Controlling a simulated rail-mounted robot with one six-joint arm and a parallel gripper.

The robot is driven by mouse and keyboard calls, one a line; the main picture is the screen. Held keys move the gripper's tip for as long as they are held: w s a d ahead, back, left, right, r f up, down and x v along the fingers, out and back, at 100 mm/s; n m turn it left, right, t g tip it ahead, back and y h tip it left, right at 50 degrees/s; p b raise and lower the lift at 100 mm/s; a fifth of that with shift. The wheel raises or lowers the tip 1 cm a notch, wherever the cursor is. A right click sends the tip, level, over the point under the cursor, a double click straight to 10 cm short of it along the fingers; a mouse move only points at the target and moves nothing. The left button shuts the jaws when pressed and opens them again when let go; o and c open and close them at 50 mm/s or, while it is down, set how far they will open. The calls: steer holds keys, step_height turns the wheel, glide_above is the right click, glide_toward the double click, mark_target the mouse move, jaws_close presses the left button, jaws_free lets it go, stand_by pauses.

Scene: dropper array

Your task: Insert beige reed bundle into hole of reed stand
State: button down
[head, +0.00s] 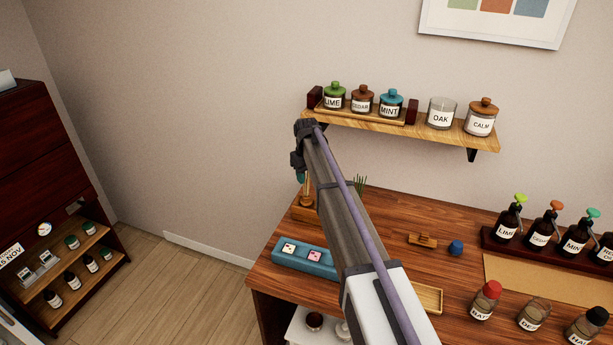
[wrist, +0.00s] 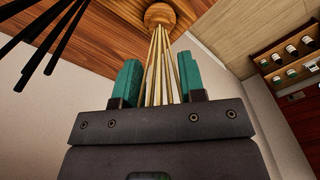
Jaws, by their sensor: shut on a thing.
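My gripper (head: 301,177) hangs above the left back corner of the wooden table, mostly behind my arm in the head view. In the wrist view its teal fingers (wrist: 160,88) are shut on the beige reed bundle (wrist: 161,62), thin sticks running between them. The sticks converge on a round wooden piece (wrist: 160,14); I cannot tell whether it is part of the bundle or of the stand. In the head view, a wooden piece that looks like the reed stand (head: 304,213) shows under my gripper, partly hidden by my arm. Whether the reeds sit in a hole cannot be seen.
Black reeds (wrist: 48,48) stand close beside my gripper at the left of the wrist view. A blue tray (head: 298,263) lies near the table's left edge. A wall shelf (head: 440,132) with jars is above.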

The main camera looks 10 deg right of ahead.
steer(key=c, duration=0.6)
jaws_free()
steer(key=shift+f, duration=0.1)
step_height(320, 180, up, 11)
steer(key=p, duration=1.1)
steer(key=shift+s+f, duration=0.1)
steer(key=s+f+m+b, duration=0.1)
steer(key=s+f+b, duration=0.3)
steer(key=s, duration=0.9)
steer(key=s+f+m+b, duration=0.1)
steer(key=s+f+b, duration=0.4)
steer(key=s, duration=0.8)
steer(key=s+f+m+b, duration=0.1)
steer(key=s+f+b, duration=0.3)
steer(key=s, duration=0.9)
steer(key=shift+f+m+b, duration=0.35)
steer(key=shift+m+b, duration=0.05)
steer(key=shift+b, duration=0.05)
